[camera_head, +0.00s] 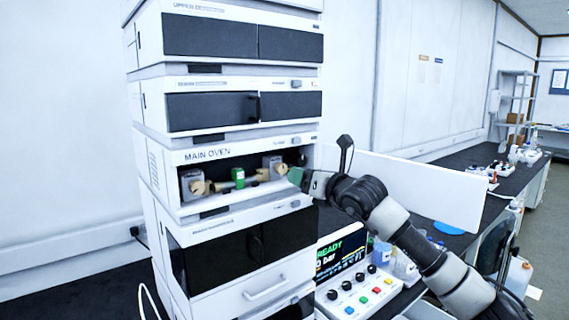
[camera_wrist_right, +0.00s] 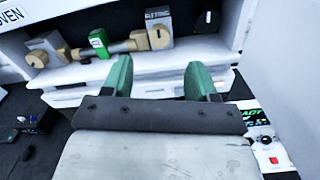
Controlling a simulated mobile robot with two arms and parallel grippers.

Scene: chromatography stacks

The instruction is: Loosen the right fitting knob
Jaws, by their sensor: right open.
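The open main oven (camera_head: 210,153) holds two grey fitting blocks with tan knobs. The right fitting knob (camera_wrist_right: 160,38) sits on the front of the right block (camera_wrist_right: 158,16); it also shows in the head view (camera_head: 281,169), just left of my gripper. My left gripper is not in view.
A black dial (camera_wrist_right: 207,20) is at the oven's right inside. The open white door (camera_head: 420,188) stands out to the right, close beside my right arm. A control panel (camera_head: 352,285) with buttons and a screen sits below.

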